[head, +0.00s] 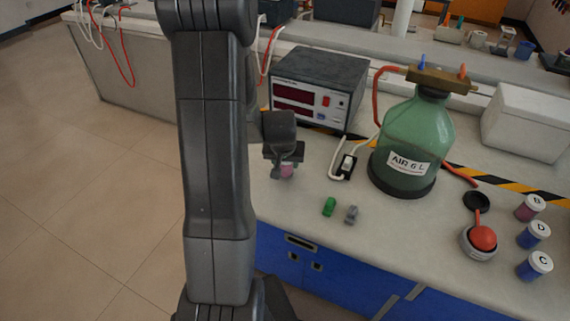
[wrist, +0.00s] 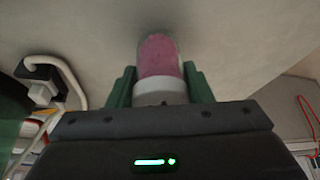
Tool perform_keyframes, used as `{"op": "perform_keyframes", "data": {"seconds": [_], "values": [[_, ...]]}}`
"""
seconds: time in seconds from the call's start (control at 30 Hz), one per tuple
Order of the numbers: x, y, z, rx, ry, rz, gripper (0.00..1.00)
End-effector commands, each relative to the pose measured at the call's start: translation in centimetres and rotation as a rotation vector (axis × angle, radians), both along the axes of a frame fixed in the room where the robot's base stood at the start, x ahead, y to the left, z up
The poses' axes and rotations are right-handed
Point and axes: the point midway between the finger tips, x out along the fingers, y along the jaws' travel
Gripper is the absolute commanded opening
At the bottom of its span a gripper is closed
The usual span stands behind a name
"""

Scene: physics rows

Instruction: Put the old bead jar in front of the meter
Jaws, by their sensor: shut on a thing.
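My gripper (head: 287,163) is shut on a small clear jar with pink contents, the bead jar (head: 287,172). In the wrist view the jar (wrist: 158,58) sits between the two green fingers (wrist: 160,88), its white lid end towards me. The jar is at the bench's left part, in front of the meter (head: 297,98), a dark box with a red display. Its far end is close to the bench top; I cannot tell whether it touches.
Small green (head: 329,207) and grey (head: 351,214) pieces lie nearer the front. Jars B (head: 529,208), D (head: 534,235) and C (head: 535,266) stand at right.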

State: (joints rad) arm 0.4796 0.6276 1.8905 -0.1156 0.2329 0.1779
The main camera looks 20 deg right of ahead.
Motion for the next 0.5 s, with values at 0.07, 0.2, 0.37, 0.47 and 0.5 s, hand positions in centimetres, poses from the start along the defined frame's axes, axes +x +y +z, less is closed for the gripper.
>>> {"op": "perform_keyframes", "data": {"seconds": [0.07,0.2,0.37,0.47,0.5], "values": [[-0.04,0.01,-0.85,0.000,0.001,0.001,0.21],[-0.03,0.02,-1.19,0.000,0.000,0.000,0.21],[-0.02,0.01,-1.15,0.000,0.000,0.000,0.21],[-0.01,0.01,-1.45,0.000,0.000,0.000,0.21],[-0.01,0.01,-1.57,0.000,0.000,0.000,0.21]]}}
